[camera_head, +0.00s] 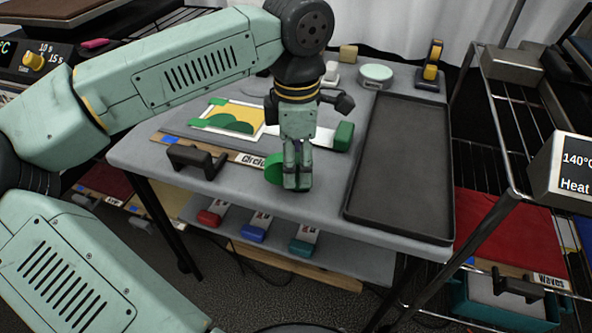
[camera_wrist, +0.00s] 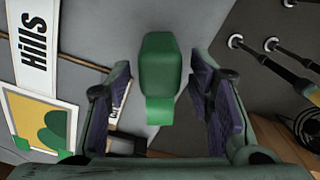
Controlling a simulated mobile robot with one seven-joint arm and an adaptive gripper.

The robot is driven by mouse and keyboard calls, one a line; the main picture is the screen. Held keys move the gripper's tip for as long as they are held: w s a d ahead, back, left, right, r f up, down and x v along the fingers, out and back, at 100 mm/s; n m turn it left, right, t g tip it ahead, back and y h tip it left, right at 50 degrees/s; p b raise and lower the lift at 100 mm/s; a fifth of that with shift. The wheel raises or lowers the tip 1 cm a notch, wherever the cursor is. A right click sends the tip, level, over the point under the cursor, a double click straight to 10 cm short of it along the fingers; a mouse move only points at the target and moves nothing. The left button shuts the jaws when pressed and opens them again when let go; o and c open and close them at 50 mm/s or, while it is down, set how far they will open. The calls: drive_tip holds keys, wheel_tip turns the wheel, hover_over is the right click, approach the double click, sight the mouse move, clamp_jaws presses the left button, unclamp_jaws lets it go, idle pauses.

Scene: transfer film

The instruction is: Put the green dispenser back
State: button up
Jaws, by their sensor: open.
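The green dispenser, a rounded green body (camera_head: 271,170), shows beside and partly behind my gripper (camera_head: 297,184) near the table's front edge. In the wrist view the dispenser (camera_wrist: 160,68) appears narrow, with a brighter green lower part, lying between the two fingers of my gripper. The fingers are open, with a visible gap on each side of it. My fingers hide part of it in the head view. A black stand holding a yellow-orange dispenser (camera_head: 433,59) is at the table's back right.
A dark empty tray (camera_head: 440,215) fills the table's right side. A white piece with a green end (camera_head: 343,136) lies just left of it. A yellow-green picture (camera_head: 238,119) and black handle (camera_head: 187,160) are left. Red, blue and teal-ended items (camera_head: 302,243) sit on the lower shelf.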

wheel_tip(320, 180, up, 9)
drive_tip(key=shift+f, duration=0.15)
